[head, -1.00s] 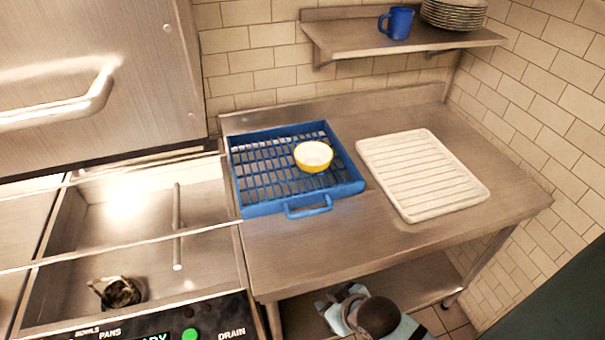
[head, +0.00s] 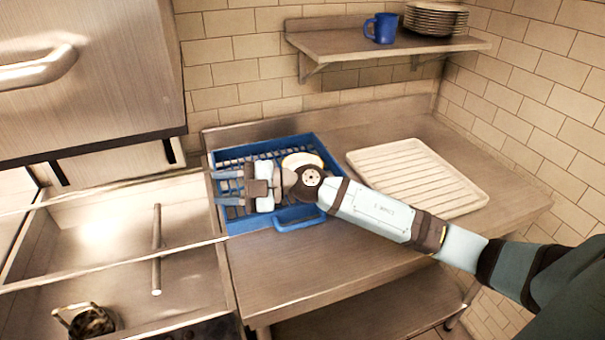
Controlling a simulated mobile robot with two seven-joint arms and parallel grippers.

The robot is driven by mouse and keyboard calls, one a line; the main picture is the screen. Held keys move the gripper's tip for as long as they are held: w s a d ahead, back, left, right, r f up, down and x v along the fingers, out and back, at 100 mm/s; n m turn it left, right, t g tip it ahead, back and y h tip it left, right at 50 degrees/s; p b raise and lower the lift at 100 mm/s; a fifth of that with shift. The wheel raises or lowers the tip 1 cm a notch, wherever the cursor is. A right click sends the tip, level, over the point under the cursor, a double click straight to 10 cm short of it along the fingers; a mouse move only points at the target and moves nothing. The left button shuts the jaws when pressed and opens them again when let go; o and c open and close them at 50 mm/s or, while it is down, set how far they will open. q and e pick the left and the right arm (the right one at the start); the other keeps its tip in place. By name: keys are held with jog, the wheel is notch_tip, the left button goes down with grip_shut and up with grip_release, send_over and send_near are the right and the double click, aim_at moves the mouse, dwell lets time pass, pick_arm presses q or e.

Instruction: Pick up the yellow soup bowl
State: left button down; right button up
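The yellow soup bowl (head: 301,160) sits in the blue dish rack (head: 312,142) on the steel counter. Only its pale inside and part of its rim show, because my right wrist hides its near side. My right gripper (head: 222,187) is over the left part of the rack, with its fingers pointing left, away from the bowl. The fingers are apart and nothing shows between them. The bowl lies behind my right wrist in the picture; I cannot tell how far above the rack the hand is. My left gripper is not in view.
A white ribbed drain board (head: 440,183) lies right of the rack, partly behind my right arm. A wall shelf (head: 340,40) holds a blue mug (head: 382,28) and a stack of plates (head: 436,18). A steel sink (head: 110,225) with rails is at left.

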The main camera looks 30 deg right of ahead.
jog(key=w+d+f+n+g+h, duration=0.1)
jog(key=w+d+f+g+h, duration=0.1)
jog(key=w+d+h, duration=0.3)
jog(key=d+f+g+h, duration=0.2)
jog(key=d+h, duration=0.2)
jog(key=d, duration=0.4)
jog(key=w+d+r+m+g+h, duration=0.1)
jog(key=d+m+h, duration=0.15)
jog(key=d, duration=0.55)
jog(key=d+r+m+g+h, duration=0.1)
jog(key=d+r+h, duration=0.1)
jog(key=d+h, duration=0.35)
jog(key=shift+y, duration=0.7)
jog(key=shift+d+p+x, duration=0.2)
jog(key=shift+d+x, duration=0.35)
jog(key=shift+x, duration=1.75)
jog(key=shift+d+p+x, duration=0.25)
jog(key=shift+d+x, duration=0.3)
jog(key=shift+x, duration=1.75)
jog(key=shift+d+p+x, duration=0.2)
jog(key=shift+d+x, duration=0.35)
jog(key=shift+x, duration=1.7)
jog(key=shift+w+f, duration=0.1)
jog(key=shift+c, duration=0.5)
grip_shut()
